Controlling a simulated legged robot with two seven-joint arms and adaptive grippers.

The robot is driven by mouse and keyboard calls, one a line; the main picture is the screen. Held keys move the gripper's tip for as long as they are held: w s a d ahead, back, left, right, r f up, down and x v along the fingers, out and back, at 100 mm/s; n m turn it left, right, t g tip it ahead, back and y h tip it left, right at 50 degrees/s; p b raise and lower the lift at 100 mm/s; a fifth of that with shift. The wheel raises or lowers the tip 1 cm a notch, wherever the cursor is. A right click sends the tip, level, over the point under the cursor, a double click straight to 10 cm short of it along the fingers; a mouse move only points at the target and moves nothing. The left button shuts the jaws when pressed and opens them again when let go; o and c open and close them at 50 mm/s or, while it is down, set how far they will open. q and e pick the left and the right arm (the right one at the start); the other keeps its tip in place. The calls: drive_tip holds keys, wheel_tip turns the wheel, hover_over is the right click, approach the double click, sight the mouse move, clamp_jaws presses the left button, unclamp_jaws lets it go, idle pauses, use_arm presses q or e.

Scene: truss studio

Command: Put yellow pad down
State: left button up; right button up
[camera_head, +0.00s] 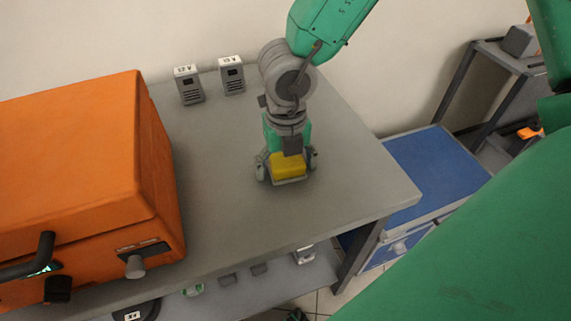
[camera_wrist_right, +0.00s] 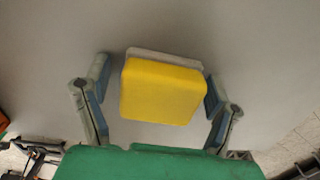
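The yellow pad (camera_head: 288,165) with a pale grey base sits at the grey table top, toward its right part. My right gripper (camera_head: 287,178) reaches down from above, with one finger on each side of the pad. In the right wrist view the pad (camera_wrist_right: 160,92) lies between the two fingers (camera_wrist_right: 157,82). A gap shows between the left finger and the pad; the right finger is very close to the pad's edge. The fingers look open around it. My left gripper does not show.
A large orange box machine (camera_head: 85,165) fills the table's left side. Two small grey labelled devices (camera_head: 188,85) stand at the back. The grey table (camera_head: 235,220) is clear around the pad. A blue-topped cabinet (camera_head: 435,170) stands beyond the right edge.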

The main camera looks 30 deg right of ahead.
drive_tip(key=shift+d, duration=0.1)
drive_tip(key=shift+r+b, duration=0.3)
drive_tip(key=shift+b, duration=0.05)
wheel_tip(320, 180, up, 14)
drive_tip(key=p, duration=0.5)
drive_tip(key=shift+s+d, duration=0.1)
